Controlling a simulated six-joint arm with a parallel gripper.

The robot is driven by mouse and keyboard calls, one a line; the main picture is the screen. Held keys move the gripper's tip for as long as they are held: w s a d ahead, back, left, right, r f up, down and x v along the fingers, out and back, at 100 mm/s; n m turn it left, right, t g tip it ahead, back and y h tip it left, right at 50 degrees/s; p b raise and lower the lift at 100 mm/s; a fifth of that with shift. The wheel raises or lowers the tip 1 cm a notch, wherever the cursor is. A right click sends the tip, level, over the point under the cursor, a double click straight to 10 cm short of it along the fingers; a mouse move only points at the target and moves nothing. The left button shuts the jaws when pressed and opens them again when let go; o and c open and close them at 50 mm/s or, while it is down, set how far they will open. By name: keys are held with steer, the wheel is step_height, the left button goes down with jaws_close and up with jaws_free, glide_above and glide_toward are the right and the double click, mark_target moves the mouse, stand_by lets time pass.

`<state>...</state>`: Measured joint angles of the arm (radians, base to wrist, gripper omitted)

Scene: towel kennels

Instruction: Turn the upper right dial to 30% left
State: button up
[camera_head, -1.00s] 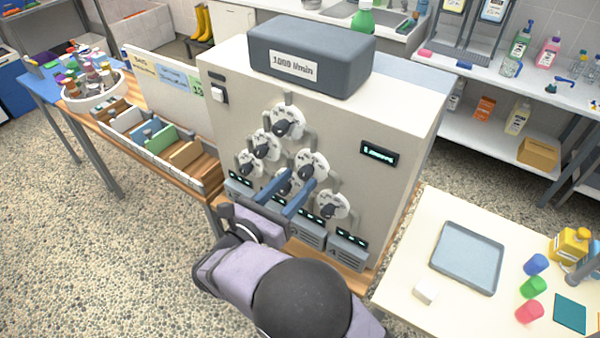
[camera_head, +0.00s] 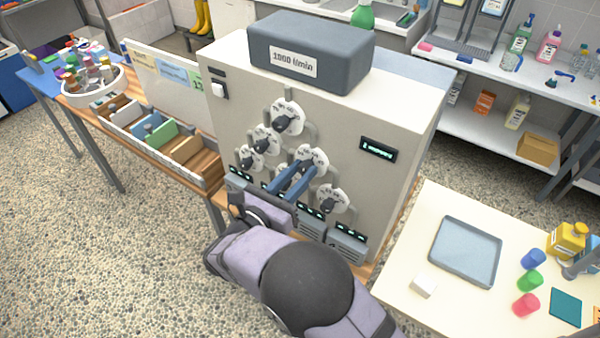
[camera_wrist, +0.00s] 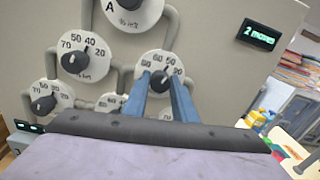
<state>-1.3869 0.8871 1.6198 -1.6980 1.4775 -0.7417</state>
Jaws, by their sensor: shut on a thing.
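The upper right dial (camera_head: 318,158) is a white round scale with a dark knob, right of and below the top dial (camera_head: 286,119) on the beige cabinet. My gripper (camera_head: 300,172) reaches it from the lower left, its two blue fingers close together and shut on the knob. In the wrist view the upper right dial (camera_wrist: 175,62) shows printed numbers, and its dark knob (camera_wrist: 157,83) sits between the fingers (camera_wrist: 160,88). The fingers cover part of the scale and knob, so I cannot read the pointer's exact setting.
The upper left dial (camera_head: 265,139), lower left dial (camera_head: 248,158) and lower right dial (camera_head: 332,199) sit close around, linked by grey pipes. Another lower dial (camera_wrist: 111,102) is partly hidden by my gripper. A lit display (camera_head: 378,149) is at right. A side table (camera_head: 400,277) stands right.

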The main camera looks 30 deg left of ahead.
steer(key=shift+f+m+b, duration=0.15)
steer(key=shift+m+b, duration=0.15)
steer(key=shift+b, duration=0.25)
steer(key=shift+f+m+b, duration=0.1)
steer(key=shift+m+b, duration=0.5)
steer(key=shift+b, duration=0.4)
steer(key=m+b, duration=0.2)
steer(key=b, duration=0.2)
steer(key=shift+m+b, duration=0.3)
steer(key=shift+m, duration=0.1)
steer(key=shift+m+b, duration=0.8)
steer(key=shift+b, duration=0.45)
steer(key=shift+r+m+b, duration=0.2)
steer(key=shift+m+b, duration=0.2)
steer(key=o, duration=1)
steer(key=shift+o, duration=0.2)
